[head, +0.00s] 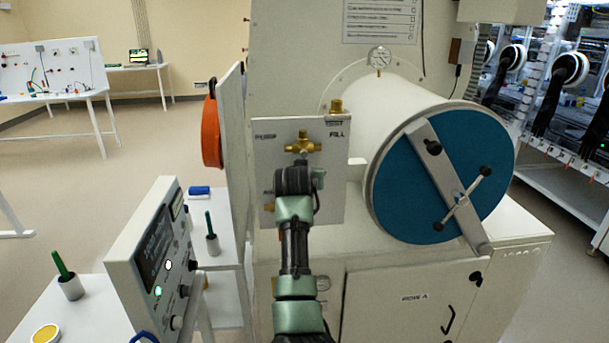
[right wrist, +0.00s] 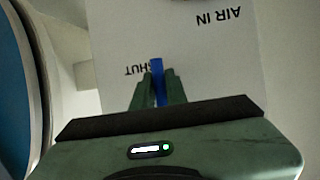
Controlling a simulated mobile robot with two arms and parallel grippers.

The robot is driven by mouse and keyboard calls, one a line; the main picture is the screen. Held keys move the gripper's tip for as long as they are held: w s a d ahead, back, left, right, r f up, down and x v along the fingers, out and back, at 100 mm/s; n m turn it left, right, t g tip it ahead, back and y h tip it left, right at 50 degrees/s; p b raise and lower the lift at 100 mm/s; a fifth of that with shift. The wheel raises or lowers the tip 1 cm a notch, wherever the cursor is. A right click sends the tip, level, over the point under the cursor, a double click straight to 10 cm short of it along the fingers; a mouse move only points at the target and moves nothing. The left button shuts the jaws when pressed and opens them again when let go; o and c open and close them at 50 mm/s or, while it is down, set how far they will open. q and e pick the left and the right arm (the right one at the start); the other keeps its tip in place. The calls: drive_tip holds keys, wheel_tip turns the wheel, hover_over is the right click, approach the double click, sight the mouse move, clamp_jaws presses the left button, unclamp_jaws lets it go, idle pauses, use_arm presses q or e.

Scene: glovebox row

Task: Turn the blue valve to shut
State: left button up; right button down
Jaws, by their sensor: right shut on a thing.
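The blue valve handle (right wrist: 158,68) shows in the right wrist view as a narrow blue bar, standing upright in the picture between my two green fingers. My right gripper (right wrist: 159,88) is shut on it. The white panel (right wrist: 205,60) behind carries the words SHUT and AIR IN, upside down in this view. In the head view my right gripper (head: 297,180) is in front of the valve panel (head: 332,200) and hides the blue valve. My left gripper is in neither view.
A brass valve (head: 303,147) sits on the panel just above my right gripper. The white cylinder's blue round door (head: 400,190) with its crossbar is close on the right. An orange disc (head: 211,132) and a control box (head: 155,265) stand on the left.

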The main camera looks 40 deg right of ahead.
drive_tip(key=c, duration=1.4)
unclamp_jaws()
drive_tip(key=shift+c, duration=0.2)
drive_tip(key=b+v, duration=0.2)
drive_tip(key=v, duration=0.5)
drive_tip(key=shift+s+a, duration=0.25)
drive_tip(key=shift+s, duration=0.05)
